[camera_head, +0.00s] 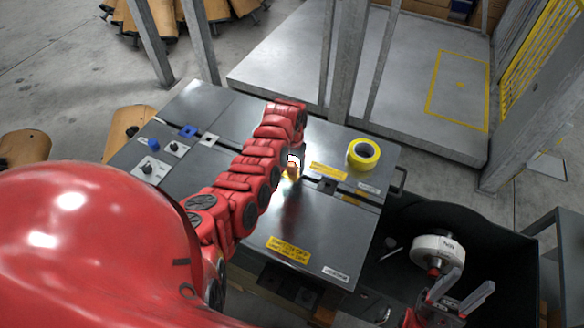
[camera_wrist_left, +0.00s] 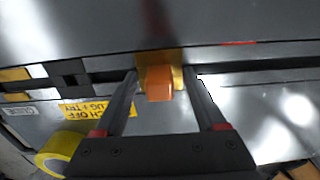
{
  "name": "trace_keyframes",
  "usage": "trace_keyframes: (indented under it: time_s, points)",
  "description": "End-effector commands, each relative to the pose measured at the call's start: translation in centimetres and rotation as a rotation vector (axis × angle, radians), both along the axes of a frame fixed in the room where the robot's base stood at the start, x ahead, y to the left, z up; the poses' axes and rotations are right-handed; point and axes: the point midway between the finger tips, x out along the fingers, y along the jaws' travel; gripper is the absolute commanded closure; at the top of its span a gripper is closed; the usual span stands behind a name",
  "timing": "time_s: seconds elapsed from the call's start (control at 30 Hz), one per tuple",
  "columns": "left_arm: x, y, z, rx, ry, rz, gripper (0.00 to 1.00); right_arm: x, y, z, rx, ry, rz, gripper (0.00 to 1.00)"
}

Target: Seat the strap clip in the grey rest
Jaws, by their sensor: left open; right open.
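A small orange block (camera_head: 291,172), which looks like the strap clip, is at the table's long seam. In the left wrist view the orange block (camera_wrist_left: 159,84) is against a yellow-brown plate (camera_wrist_left: 176,60). My left gripper (camera_wrist_left: 163,75) is open, with one finger on each side of the block; I cannot tell whether they touch it. In the head view the left gripper (camera_head: 293,162) is partly hidden by its own arm. A light grey square piece with a dark centre (camera_head: 210,139), perhaps the grey rest, lies further left along the seam. My right gripper (camera_head: 470,283) is open at lower right.
A yellow tape roll (camera_head: 363,154) and a blue square piece (camera_head: 188,131) lie on the dark table (camera_head: 310,230). A black piece (camera_head: 327,186) is right of the block. A white disc (camera_head: 437,249) is over the black bin (camera_head: 510,250), close to my right gripper.

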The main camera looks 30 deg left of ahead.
Motion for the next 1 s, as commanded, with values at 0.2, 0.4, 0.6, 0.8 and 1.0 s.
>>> trace_keyframes:
  time_s: [0.2, 0.4, 0.6, 0.8, 1.0]
  points:
    - [0.01, -0.01, 0.01, 0.000, 0.000, 0.000, 0.51, 0.00, 0.00, -0.01, 0.000, 0.000, 0.000, 0.50]
    - [0.01, -0.01, 0.02, 0.000, 0.000, -0.001, 0.87, 0.00, 0.00, 0.00, 0.000, 0.000, 0.000, 0.50]
    - [0.02, -0.02, 0.02, 0.000, -0.001, -0.001, 1.00, 0.00, 0.00, 0.00, 0.000, 0.000, 0.000, 0.50]
    - [0.04, -0.01, 0.07, 0.000, -0.001, -0.001, 1.00, 0.00, 0.00, -0.02, 0.000, 0.000, 0.000, 0.50]
    - [0.22, -0.02, 0.70, 0.001, -0.007, -0.002, 1.00, 0.00, 0.00, -0.24, 0.000, 0.000, 0.000, 0.50]
